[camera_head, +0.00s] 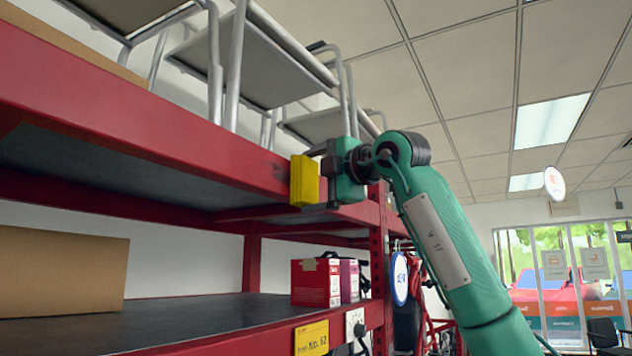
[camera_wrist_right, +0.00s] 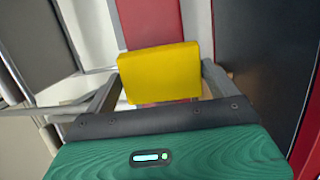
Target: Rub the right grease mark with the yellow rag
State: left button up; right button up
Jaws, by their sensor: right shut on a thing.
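The yellow rag (camera_head: 304,181) looks like a thick folded pad. My right gripper (camera_head: 320,178) is shut on it and holds it at the front face of the upper red shelf beam (camera_head: 150,130). In the right wrist view the rag (camera_wrist_right: 160,72) sits between the two fingers, with the red beam (camera_wrist_right: 150,22) behind it. I cannot tell whether the rag touches the beam. A faint dark smudge shows on the beam just left of the rag, but I cannot tell for sure that it is a grease mark. My left gripper is not in view.
Grey metal-framed chairs (camera_head: 245,65) stand on the upper shelf, above my gripper. A cardboard box (camera_head: 60,270) and a red box (camera_head: 316,283) stand on the lower shelf. The right side is open room.

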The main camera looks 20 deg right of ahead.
aim_at(263, 167)
jog(key=shift+s+a+b, duration=0.4)
jog(key=shift+s+a, duration=0.15)
jog(key=shift+a, duration=0.25)
jog(key=shift+s+a+b, duration=0.4)
jog(key=shift+s+a, duration=0.15)
jog(key=shift+a, duration=0.2)
jog(key=shift+s+a+f+b, duration=0.1)
jog(key=shift+s+a+b, duration=0.4)
jog(key=shift+a, duration=0.15)
jog(key=shift+s+a+b, duration=0.45)
jog(key=shift+s+a, duration=0.35)
jog(key=shift+a, duration=0.15)
jog(key=shift+s+a+b, duration=0.55)
jog(key=shift+a, duration=0.15)
jog(key=shift+s+a+b, duration=0.3)
jog(key=shift+s+a, duration=0.4)
jog(key=shift+a, duration=0.15)
jog(key=shift+d, duration=0.15)
